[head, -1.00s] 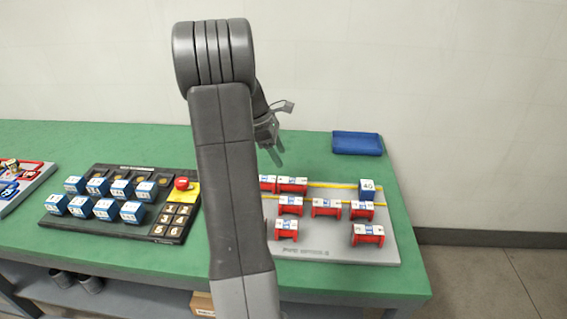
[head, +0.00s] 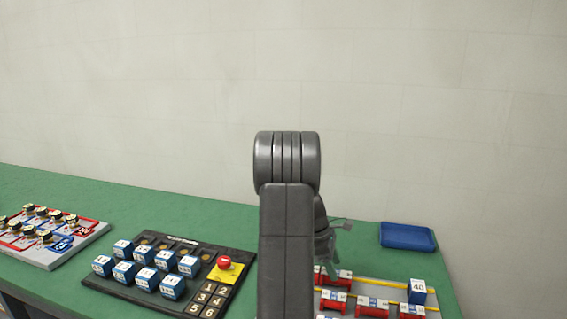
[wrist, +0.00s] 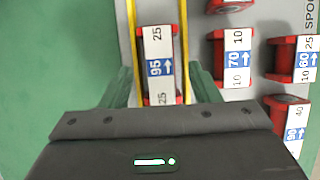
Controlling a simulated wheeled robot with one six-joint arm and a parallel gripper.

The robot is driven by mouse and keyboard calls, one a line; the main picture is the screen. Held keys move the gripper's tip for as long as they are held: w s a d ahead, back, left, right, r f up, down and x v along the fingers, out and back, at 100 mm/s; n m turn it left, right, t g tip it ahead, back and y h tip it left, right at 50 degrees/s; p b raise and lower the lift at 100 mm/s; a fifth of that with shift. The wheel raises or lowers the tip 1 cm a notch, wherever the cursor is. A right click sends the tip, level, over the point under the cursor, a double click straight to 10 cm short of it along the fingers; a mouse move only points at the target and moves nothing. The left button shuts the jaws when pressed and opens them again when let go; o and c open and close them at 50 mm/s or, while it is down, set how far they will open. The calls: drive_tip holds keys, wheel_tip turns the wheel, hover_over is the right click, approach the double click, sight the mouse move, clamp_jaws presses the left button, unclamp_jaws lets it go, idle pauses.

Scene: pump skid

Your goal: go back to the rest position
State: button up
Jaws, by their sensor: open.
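My gripper (head: 331,262) is in the head view beside my arm, over the grey board (head: 447,297) on the right; it is partly hidden behind my arm. In the wrist view my gripper (wrist: 161,88) has its two fingers apart, one on each side of a red spool-shaped piece (wrist: 159,66) marked 95, as seen from above. The height between the fingers and the piece is hard to tell. Nothing shows clamped between the fingers.
A blue tray (head: 407,236) lies at the back right. A blue block marked 40 (head: 417,291) stands on the grey board. A black panel (head: 236,279) holds several blue blocks and a red button (head: 224,262). A grey-white board (head: 94,236) with knobs sits far left on the green table (head: 180,216).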

drive_tip(key=x, duration=0.3)
drive_tip(key=shift+s+d+f, duration=0.1)
drive_tip(key=shift+f, duration=0.15)
drive_tip(key=shift+r, duration=1.9)
